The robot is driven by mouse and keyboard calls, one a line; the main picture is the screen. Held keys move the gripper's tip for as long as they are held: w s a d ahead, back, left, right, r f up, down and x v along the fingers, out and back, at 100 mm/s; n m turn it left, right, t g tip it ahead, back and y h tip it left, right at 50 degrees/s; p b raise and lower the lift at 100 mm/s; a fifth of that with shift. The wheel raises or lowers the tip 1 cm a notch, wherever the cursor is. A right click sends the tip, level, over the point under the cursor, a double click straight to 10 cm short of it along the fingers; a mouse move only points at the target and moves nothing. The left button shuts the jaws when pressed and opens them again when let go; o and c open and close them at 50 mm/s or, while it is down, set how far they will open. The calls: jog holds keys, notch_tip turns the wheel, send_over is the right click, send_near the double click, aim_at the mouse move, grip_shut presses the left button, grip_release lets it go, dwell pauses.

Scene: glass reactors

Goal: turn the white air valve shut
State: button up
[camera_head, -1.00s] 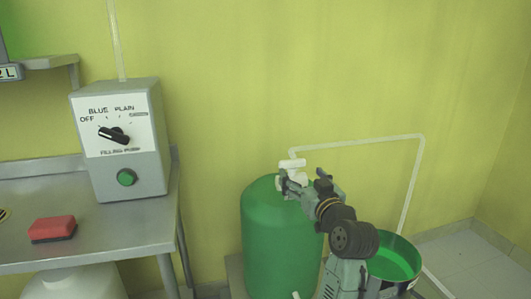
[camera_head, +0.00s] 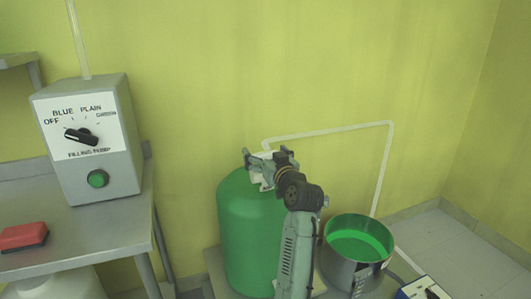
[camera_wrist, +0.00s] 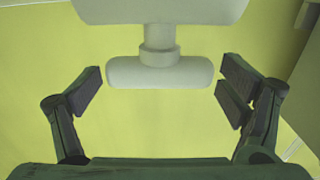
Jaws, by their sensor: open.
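The white air valve sits on top of the green tank (camera_head: 245,235), and its white body shows partly behind my gripper in the head view (camera_head: 257,181). In the wrist view the white T-shaped valve handle (camera_wrist: 160,72) is a crossbar on a short stem. My gripper (camera_wrist: 162,88) is open, with one finger beyond each end of the crossbar. Gaps show between both fingers and the handle, so I see no contact. In the head view my gripper (camera_head: 261,163) is at the tank's top.
A white pipe (camera_head: 330,130) runs along the wall behind the tank. A metal pot with green contents (camera_head: 352,272) stands right of it. A grey control box (camera_head: 92,140) and a red block (camera_head: 22,237) are on the steel table at left.

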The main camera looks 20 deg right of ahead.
jog(key=shift+c, duration=0.2)
jog(key=c, duration=1.1)
jog(key=shift+c, duration=0.2)
